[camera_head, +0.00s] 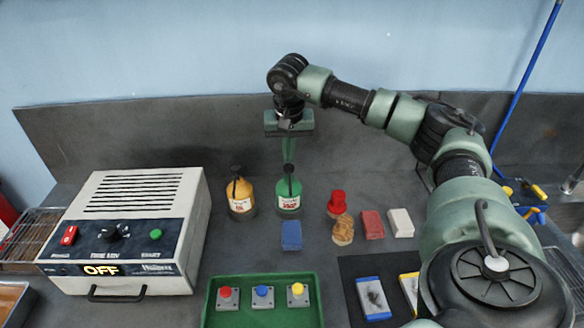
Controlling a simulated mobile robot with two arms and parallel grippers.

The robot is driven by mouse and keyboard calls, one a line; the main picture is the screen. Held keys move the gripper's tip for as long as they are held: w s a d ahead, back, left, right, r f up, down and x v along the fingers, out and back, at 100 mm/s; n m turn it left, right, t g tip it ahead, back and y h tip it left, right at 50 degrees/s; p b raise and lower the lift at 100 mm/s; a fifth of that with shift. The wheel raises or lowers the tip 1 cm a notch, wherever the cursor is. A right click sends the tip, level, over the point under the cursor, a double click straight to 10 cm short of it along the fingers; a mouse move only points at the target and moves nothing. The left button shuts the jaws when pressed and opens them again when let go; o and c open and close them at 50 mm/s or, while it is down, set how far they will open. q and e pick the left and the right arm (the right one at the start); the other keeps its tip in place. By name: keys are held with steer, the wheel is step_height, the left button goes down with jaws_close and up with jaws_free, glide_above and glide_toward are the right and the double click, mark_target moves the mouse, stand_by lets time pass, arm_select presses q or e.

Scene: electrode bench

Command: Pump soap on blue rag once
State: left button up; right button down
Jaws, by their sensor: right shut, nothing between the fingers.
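A green pump bottle (288,194) with a black pump top and a white and red label stands upright at the back of the bench. An orange pump bottle (240,197) stands to its left. A small blue block-like piece (291,236), possibly the blue rag, lies flat in front of the green bottle. My right gripper (288,160) points down with its fingers shut and empty, right above the green bottle's pump top. Whether the fingertips touch the pump top I cannot tell. My left gripper is not in view.
A control box reading OFF (131,236) stands at left. A green tray (262,315) with red, blue and yellow buttons is in front. A red object (337,202), a round brown piece (343,231), a red block (372,225) and a white block (401,223) are right of the bottles.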

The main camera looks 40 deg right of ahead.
steer(key=shift+f, duration=0.15)
steer(key=shift+f+b, duration=0.8)
steer(key=shift+f, duration=0.45)
steer(key=shift+r+p, duration=1.1)
steer(key=shift+r, duration=0.25)
steer(key=shift+r, duration=0.15)
step_height(320, 180, up, 6)
steer(key=p, duration=0.5)
